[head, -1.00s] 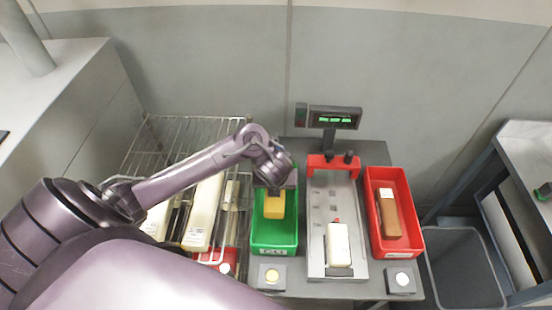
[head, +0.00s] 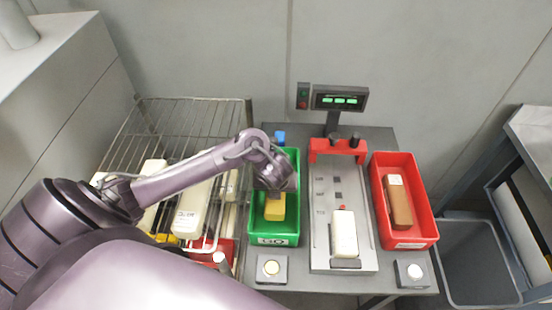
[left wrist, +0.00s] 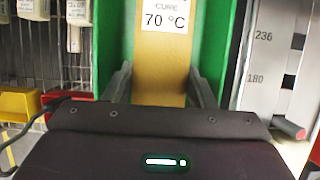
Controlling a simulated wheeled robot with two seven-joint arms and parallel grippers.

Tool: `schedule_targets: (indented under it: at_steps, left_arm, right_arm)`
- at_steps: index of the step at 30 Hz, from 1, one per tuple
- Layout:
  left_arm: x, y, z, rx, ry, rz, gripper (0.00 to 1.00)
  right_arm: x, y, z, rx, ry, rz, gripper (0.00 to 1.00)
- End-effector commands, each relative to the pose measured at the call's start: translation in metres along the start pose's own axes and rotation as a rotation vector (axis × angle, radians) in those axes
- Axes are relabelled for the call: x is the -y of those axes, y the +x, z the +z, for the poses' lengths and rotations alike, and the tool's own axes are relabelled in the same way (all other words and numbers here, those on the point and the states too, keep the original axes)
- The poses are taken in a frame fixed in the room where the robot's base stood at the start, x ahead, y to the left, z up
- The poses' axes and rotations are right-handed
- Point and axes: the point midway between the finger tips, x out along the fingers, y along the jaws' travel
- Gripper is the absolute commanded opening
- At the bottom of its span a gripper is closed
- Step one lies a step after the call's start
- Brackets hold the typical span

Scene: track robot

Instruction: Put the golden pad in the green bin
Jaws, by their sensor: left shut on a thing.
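The golden pad (head: 275,207) is over or inside the green bin (head: 289,240), below my left gripper (head: 274,190). In the left wrist view the golden pad (left wrist: 160,65), with a "CURE 70 °C" label, sits between the two fingers of the left gripper (left wrist: 160,85), which is shut on it. The green bin's walls (left wrist: 107,40) show on both sides of the pad. I cannot tell whether the pad touches the bin floor. My right gripper is not in view.
Right of the green bin is a grey measuring fixture (head: 366,262) holding a white block (head: 343,232). A red bin (head: 425,228) with a brown block (head: 397,205) is further right. A wire rack (head: 180,125) with pale blocks stands left. A display (head: 340,98) stands behind.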

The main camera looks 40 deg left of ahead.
Motion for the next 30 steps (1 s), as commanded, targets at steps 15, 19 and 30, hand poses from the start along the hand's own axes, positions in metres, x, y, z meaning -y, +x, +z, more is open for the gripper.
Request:
schedule_targets:
  at_steps: [15, 19, 30]
  left_arm:
    - [0.0002, 0.0060, -0.0024, 0.000, 0.000, -0.001, 0.56]
    - [0.0002, 0.0060, -0.0024, 0.000, 0.000, -0.001, 0.73]
    - [0.0007, -0.0006, -0.0018, 0.000, -0.001, -0.002, 0.76]
  right_arm:
    - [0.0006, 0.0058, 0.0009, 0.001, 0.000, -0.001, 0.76]
    - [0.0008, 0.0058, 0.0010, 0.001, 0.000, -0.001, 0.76]
    - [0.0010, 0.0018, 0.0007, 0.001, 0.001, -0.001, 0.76]
